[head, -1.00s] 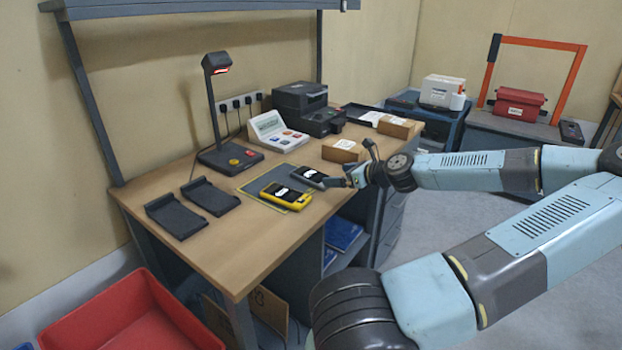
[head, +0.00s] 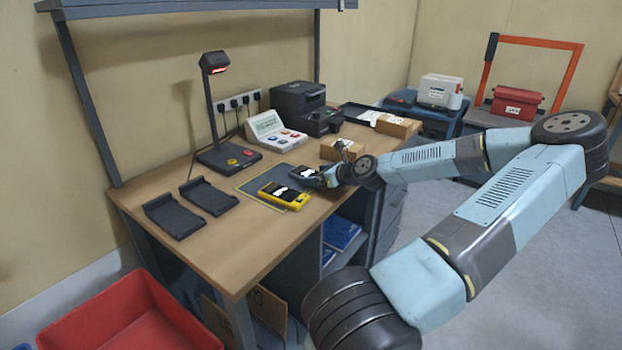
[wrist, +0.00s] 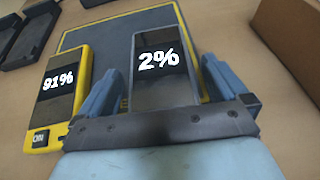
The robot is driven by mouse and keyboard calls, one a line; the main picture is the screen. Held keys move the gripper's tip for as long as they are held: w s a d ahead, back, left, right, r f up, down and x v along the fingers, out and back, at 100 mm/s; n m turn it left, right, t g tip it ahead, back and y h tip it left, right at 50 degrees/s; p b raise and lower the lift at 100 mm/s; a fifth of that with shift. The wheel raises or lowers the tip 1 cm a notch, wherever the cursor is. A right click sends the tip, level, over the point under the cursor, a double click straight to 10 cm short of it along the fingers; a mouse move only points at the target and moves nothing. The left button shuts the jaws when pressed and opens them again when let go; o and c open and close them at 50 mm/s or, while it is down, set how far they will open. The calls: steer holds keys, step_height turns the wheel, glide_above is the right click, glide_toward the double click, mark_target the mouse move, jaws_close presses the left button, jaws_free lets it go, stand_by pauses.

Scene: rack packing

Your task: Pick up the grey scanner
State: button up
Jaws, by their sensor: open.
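The grey scanner (wrist: 163,66) lies screen up on a dark mat (wrist: 92,38), its display reading 2%. In the head view the grey scanner (head: 303,173) is partly hidden by my gripper (head: 322,175). In the wrist view my gripper (wrist: 158,88) is open, with one finger on each side of the scanner's near part. I cannot tell whether the fingers touch it. A yellow scanner (wrist: 62,95) reading 91% lies just left of it, also seen in the head view (head: 284,195).
Two empty black cradles (head: 174,219) and (head: 208,196) sit at the table's left. A lamp stand (head: 228,158), a button console (head: 275,133) and a printer (head: 300,105) stand behind. A cardboard box (head: 343,150) is close to my gripper. The table's front left is clear.

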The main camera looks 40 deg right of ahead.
steer(key=shift+w+a+f, duration=0.2)
steer(key=shift+w+f, duration=0.05)
steer(key=shift+w, duration=0.3)
steer(key=c, duration=1.1)
steer(key=shift+r, duration=0.15)
steer(key=shift+r, duration=0.3)
step_height(320, 180, up, 3)
steer(key=shift+s+f, duration=0.1)
steer(key=shift+f, duration=0.1)
steer(key=s+r, duration=0.5)
steer(key=shift+r, duration=0.3)
steer(key=s+r, duration=0.4)
steer(key=s, duration=0.4)
steer(key=shift+s+a, duration=0.35)
steer(key=shift+s, duration=0.05)
